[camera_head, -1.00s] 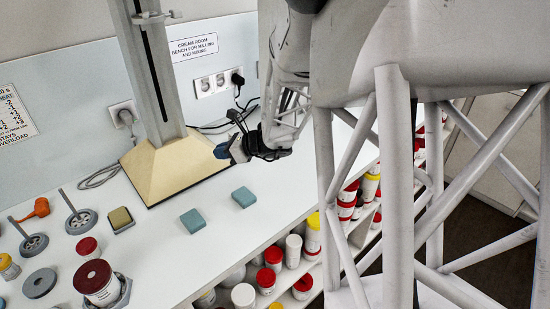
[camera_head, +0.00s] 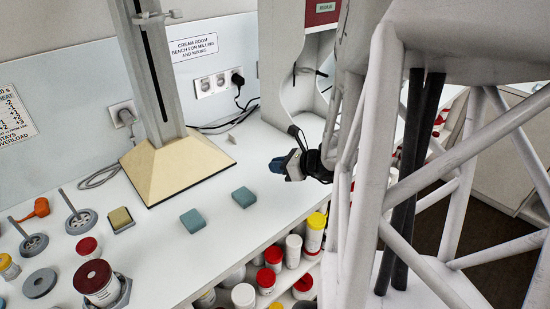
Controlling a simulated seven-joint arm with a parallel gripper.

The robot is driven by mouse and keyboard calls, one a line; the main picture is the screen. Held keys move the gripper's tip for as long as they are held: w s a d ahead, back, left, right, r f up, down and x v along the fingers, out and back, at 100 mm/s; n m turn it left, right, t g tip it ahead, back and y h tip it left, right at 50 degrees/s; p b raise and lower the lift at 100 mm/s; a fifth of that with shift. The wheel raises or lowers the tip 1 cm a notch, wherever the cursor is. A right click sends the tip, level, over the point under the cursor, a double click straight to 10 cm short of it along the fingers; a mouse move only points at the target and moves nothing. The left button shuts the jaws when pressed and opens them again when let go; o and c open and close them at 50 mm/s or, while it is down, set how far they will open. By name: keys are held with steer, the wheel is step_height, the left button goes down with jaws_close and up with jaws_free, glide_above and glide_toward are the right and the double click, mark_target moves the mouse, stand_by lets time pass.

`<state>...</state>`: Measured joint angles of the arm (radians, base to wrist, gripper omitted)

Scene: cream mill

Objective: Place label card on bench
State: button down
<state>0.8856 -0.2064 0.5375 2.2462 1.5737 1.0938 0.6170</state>
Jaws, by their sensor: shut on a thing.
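My gripper (camera_head: 281,165) is above the right part of the white bench (camera_head: 255,215), right of the two teal blocks. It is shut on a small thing. A dark blue piece (camera_head: 277,165) shows at its tip, but I cannot tell whether this is the held thing or part of the jaws. I cannot make out a label card in the grip. A small pale piece (camera_head: 232,139) lies on the bench by the wall, right of the tan pyramid base; it is too small to identify.
Teal blocks (camera_head: 193,221) (camera_head: 243,197) lie mid-bench. The tan base (camera_head: 175,168) with its post stands behind them. A grey cabinet frame (camera_head: 279,90) stands at the back right. Lidded jars (camera_head: 315,232) fill shelves below the front edge.

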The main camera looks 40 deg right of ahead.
steer(key=shift+s+d+f, duration=0.15)
steer(key=shift+s+d, duration=0.2)
steer(key=shift+s, duration=0.45)
steer(key=shift+w+d, duration=0.1)
steer(key=shift+w, duration=0.05)
steer(key=w+d, duration=0.3)
steer(key=w, duration=0.1)
steer(key=w+d+f, duration=0.1)
steer(key=w+d, duration=0.1)
steer(key=w, duration=0.2)
steer(key=w+d, duration=0.3)
steer(key=w, duration=0.2)
steer(key=shift+d+f, duration=0.25)
steer(key=shift+d, duration=0.1)
steer(key=shift+f, duration=0.1)
steer(key=shift+f, duration=1.65)
steer(key=shift+f, duration=0.15)
steer(key=c, duration=1.3)
jaws_free()
steer(key=shift+o, duration=0.2)
